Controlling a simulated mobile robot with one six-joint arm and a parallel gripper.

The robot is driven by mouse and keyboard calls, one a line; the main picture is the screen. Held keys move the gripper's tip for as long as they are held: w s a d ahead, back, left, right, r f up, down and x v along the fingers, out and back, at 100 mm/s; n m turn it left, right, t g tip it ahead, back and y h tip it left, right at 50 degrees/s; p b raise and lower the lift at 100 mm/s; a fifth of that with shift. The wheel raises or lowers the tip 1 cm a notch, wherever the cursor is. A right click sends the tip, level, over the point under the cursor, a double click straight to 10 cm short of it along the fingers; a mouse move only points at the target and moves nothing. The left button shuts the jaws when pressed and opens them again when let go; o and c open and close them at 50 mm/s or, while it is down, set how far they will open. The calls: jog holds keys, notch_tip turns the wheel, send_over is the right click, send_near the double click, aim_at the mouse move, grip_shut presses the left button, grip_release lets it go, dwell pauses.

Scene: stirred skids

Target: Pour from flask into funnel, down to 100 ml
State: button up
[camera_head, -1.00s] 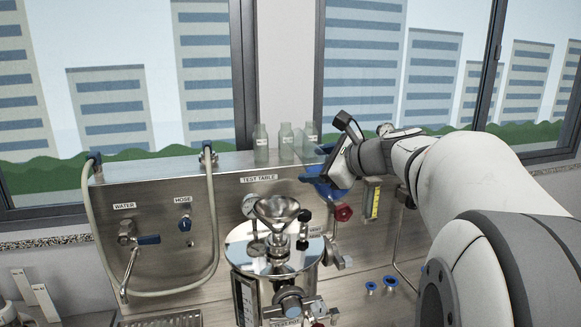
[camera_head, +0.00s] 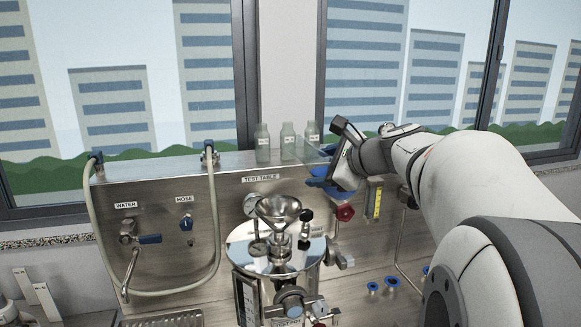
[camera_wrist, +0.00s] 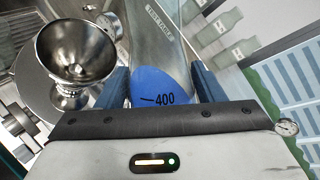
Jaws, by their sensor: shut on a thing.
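My gripper (camera_wrist: 162,88) is shut on a clear glass flask (camera_wrist: 160,35), with one blue finger on each side. Blue liquid (camera_wrist: 155,88) lies in the flask near its 400 mark; other marks are not readable. In the head view the flask (camera_head: 314,156) is tilted, its clear part reaching left from my gripper (camera_head: 335,177). The steel funnel (camera_head: 278,208) stands upright on the round vessel, lower and to the left of the flask. It shows at the left in the wrist view (camera_wrist: 75,50), apart from the flask. No stream of liquid is visible.
The funnel sits on a shiny vessel lid (camera_head: 255,262) crowded with valves and a gauge. Several small bottles (camera_head: 288,143) stand on the panel ledge behind the flask. A hose (camera_head: 215,240) hangs at the left. Blue-rimmed fittings (camera_head: 391,282) lie on the bench at right.

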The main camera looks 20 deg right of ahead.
jog(key=shift+d+f, duration=0.1)
jog(key=shift+f, duration=0.05)
dwell(0.3)
jog(key=shift+d+f+n+h, duration=0.1)
jog(key=shift+f+n+h, duration=0.15)
jog(key=shift+n+h, duration=0.15)
jog(key=shift+b, duration=0.3)
jog(key=shift+d+f+n+h, duration=0.15)
jog(key=shift+f+n+h, duration=0.15)
jog(key=shift+f+h, duration=0.1)
jog(key=shift+f+b, duration=0.1)
jog(key=shift+b, duration=0.2)
jog(key=shift+f, duration=0.25)
jog(key=shift+n, duration=0.3)
jog(key=shift+d+g+h, duration=0.1)
jog(key=shift+g+h, duration=0.2)
jog(key=shift+f+n+h, duration=0.2)
jog(key=shift+n+h, duration=0.1)
